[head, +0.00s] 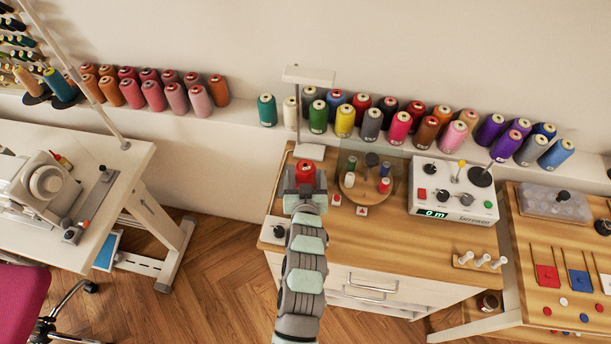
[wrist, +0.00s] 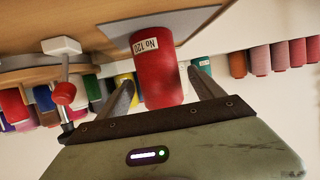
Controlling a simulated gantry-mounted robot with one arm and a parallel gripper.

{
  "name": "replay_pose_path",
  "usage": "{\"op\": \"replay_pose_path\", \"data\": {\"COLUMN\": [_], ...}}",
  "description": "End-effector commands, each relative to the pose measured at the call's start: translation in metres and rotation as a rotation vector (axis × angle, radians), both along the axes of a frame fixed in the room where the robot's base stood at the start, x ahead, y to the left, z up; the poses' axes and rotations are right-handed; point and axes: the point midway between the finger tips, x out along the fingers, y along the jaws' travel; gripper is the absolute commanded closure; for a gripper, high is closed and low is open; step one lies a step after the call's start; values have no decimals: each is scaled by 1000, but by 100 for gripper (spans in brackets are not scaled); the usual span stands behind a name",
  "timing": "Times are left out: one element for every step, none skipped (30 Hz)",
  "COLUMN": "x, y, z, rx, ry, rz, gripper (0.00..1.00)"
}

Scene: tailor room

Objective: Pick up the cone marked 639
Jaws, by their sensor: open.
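A red cone (head: 305,170) shows at my gripper, near the back left of the wooden worktop (head: 345,245). In the wrist view the red cone (wrist: 157,85) carries a white label reading "No 120". My gripper (head: 305,182) is open, with one finger on each side of that cone. In the wrist view the fingers of my gripper (wrist: 160,90) look apart from the cone's sides. Many coloured cones, among them a yellow cone (head: 344,121) and a green cone (head: 318,116), stand in rows on the wall ledge. I cannot read 639 on any cone.
A white stand (head: 309,76) rises behind my gripper. To the right are a round wooden spool holder (head: 352,187) and a white control box (head: 454,188). A sewing machine (head: 45,182) is at left. The worktop's front middle is clear.

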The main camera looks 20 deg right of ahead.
Motion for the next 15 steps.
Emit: {"op": "replay_pose_path", "data": {"x": [4, 7, 11, 15, 18, 22, 26, 29, 33, 36, 38, 40, 41, 42, 42], "y": [-2, -3, -5, -6, -8, -10, -11, -12, -14, -15, -16, -16, -17, -17, -17], "z": [-2, -3, -4, -5, -6, -8, -10, -13, -14, -14, -14, -14, -15, -15, -15], "rx": [0, 0, 0, -1, -1, 0, 1, 2, 2, 1, 1, 0, 0, 0, 0], "ry": [0, 0, -1, -2, -3, -2, 0, 1, 0, 0, -1, -2, -2, -2, -2], "rz": [0, 0, 1, 0, -1, 0, 1, 1, 1, 1, 1, 1, 1, 1, 1], "gripper": [23, 23, 23, 23, 23, 23, 23, 23, 23, 23, 23, 23, 23, 23, 23]}}
